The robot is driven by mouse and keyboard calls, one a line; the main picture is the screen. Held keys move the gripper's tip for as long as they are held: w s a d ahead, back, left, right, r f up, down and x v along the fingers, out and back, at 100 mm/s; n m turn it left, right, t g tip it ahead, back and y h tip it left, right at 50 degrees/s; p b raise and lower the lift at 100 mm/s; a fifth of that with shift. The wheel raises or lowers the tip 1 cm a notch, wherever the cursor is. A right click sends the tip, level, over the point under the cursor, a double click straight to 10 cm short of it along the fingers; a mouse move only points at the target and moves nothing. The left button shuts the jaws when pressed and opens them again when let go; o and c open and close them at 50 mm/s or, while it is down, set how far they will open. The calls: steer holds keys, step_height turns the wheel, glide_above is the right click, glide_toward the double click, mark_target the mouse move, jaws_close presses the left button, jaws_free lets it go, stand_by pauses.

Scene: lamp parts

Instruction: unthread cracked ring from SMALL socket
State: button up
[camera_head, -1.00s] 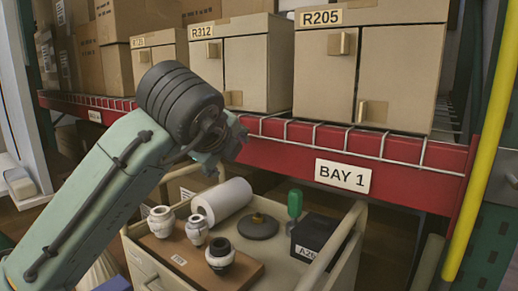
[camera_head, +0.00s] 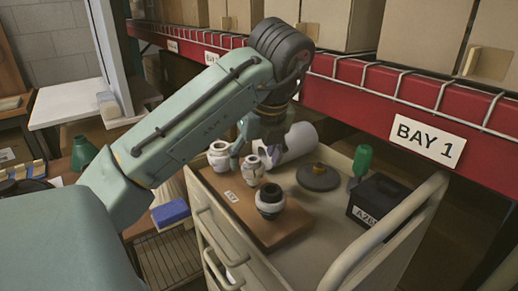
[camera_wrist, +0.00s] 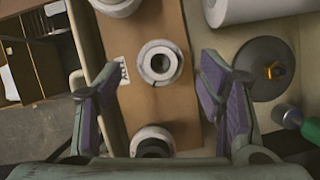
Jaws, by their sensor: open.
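The small socket (camera_head: 252,171) stands upright in the middle of a brown board (camera_head: 226,192), between two larger sockets. A pale ring (camera_wrist: 160,63) with dark crack-like marks sits around its top in the wrist view. My gripper (camera_wrist: 160,92) is open and empty above the board. Its purple-padded fingers straddle the column of sockets and touch none that I can see. A larger white socket (camera_head: 219,157) stands to the left.
The board lies on a cart top (camera_head: 315,215) with raised rails. A white cylinder (camera_head: 298,139), a dark round base (camera_head: 318,177), a green-handled tool (camera_head: 361,160) and a black bin (camera_head: 378,198) stand behind and right. The red shelf (camera_head: 360,92) rises behind the cart.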

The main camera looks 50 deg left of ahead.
steer(key=shift+b+x, duration=0.45)
steer(key=shift+x, duration=0.45)
steer(key=shift+c, duration=0.4)
steer(key=c, duration=1.3)
steer(key=shift+r+n+p, duration=0.2)
steer(key=shift+n+p, duration=0.2)
steer(key=shift+p, duration=0.05)
steer(key=shift+w+n+g+p, duration=0.15)
steer(key=shift+n+g+p, duration=0.65)
steer(key=shift+n+p, duration=0.9)
steer(key=shift+w+f+n+g, duration=0.1)
steer(key=shift+n+g, duration=0.4)
steer(key=shift+n, duration=0.9)
